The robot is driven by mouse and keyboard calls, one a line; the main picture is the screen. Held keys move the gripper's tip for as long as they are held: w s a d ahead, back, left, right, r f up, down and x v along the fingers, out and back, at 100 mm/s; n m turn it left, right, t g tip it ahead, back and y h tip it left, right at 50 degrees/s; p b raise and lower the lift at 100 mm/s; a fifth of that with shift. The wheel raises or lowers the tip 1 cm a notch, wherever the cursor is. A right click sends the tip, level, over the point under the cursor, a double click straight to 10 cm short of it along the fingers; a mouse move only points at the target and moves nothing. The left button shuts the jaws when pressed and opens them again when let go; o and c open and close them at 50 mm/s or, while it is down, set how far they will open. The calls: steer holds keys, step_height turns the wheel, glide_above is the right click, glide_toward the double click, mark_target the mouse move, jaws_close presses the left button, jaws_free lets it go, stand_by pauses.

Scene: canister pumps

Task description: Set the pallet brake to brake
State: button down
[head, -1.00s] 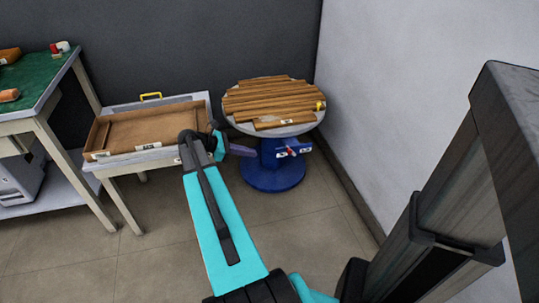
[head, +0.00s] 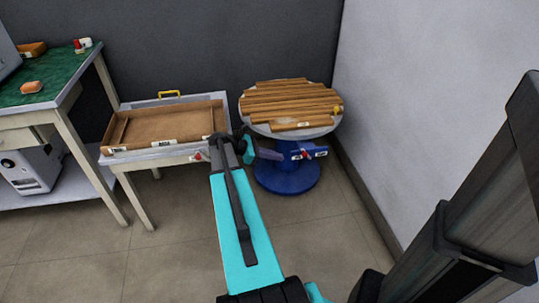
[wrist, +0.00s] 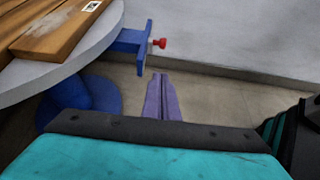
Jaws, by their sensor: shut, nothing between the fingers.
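The round pallet (head: 259,123) has wooden slats on top and stands on a blue pedestal (head: 285,178). A blue bracket (head: 317,152) with white labels and a small red knob (head: 304,154) sticks out below its rim. In the wrist view the bracket (wrist: 128,38) reaches out from under the rim, with the red knob (wrist: 159,43) at its outer side. My gripper (head: 277,155) is shut and empty, just left of the bracket in the head view. In the wrist view its purple fingers (wrist: 160,78) lie below the knob, apart from it. The label text is too small to read.
A shallow brown tray (head: 165,131) lies on a low bench left of the pallet. A green-topped table (head: 62,76) stands further left. A grey wall (head: 430,90) rises close on the right. The tiled floor in front is clear.

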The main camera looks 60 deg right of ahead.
steer(key=shift+s+d+f+b, duration=0.2)
steer(key=shift+s+d+b, duration=0.25)
steer(key=shift+s+d, duration=0.9)
steer(key=shift+s+d+f+b, duration=0.15)
steer(key=shift+s+d+b, duration=0.25)
steer(key=shift+s+d, duration=0.9)
steer(key=shift+s+a, duration=0.25)
steer(key=shift+a, duration=0.1)
